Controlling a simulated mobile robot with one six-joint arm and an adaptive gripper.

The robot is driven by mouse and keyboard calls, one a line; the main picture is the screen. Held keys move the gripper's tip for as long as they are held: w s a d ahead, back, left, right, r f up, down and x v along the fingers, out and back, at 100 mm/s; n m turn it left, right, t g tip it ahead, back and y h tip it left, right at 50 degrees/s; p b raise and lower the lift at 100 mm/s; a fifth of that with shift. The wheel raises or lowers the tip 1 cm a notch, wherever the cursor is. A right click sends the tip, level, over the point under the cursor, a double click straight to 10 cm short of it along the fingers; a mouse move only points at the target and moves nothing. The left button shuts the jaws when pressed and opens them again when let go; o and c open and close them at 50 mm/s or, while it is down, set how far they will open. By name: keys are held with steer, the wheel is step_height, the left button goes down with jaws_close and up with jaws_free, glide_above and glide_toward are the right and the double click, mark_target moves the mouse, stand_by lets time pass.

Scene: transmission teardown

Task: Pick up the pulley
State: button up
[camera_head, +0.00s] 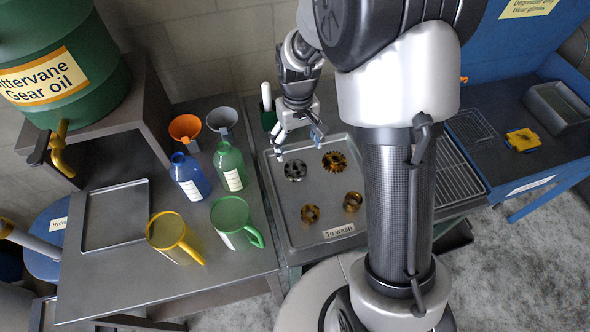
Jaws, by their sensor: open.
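My gripper (298,147) is open above the back part of the grey tray labelled "To wash" (285,238). Its fingers point down and are apart, with nothing between them. A dark silver toothed part (295,170) lies in the tray just below the fingers. A dark bronze toothed gear (334,162) lies to its right. Two smaller brass-coloured round parts lie nearer the front, one at left (310,214) and one at right (352,201). I cannot tell for certain which of these parts is the pulley.
On the left bench stand a blue bottle (190,178), a green bottle (230,168), funnels, a yellow jug (172,237) and a green jug (233,222). An empty shallow tray (115,241) lies there too. My arm column hides the wash tray's right side.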

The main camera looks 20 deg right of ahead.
glide_above(295, 168)
steer(key=f, duration=0.3)
steer(key=f+b, duration=0.1)
steer(key=shift+w+d+f, duration=0.15)
steer(key=shift+d+f, duration=0.05)
steer(key=shift+d, duration=0.1)
steer(key=f, duration=0.1)
steer(key=f+b, duration=0.1)
steer(key=f, duration=0.1)
steer(key=f+b, duration=0.1)
steer(key=f, duration=0.1)
steer(key=shift+a+f, duration=0.15)
steer(key=shift+a, duration=0.15)
steer(key=shift+s, duration=0.2)
steer(key=shift+c, duration=0.5)
steer(key=c, duration=1.3)
steer(key=shift+c, duration=0.7)
steer(key=shift+r, duration=0.2)
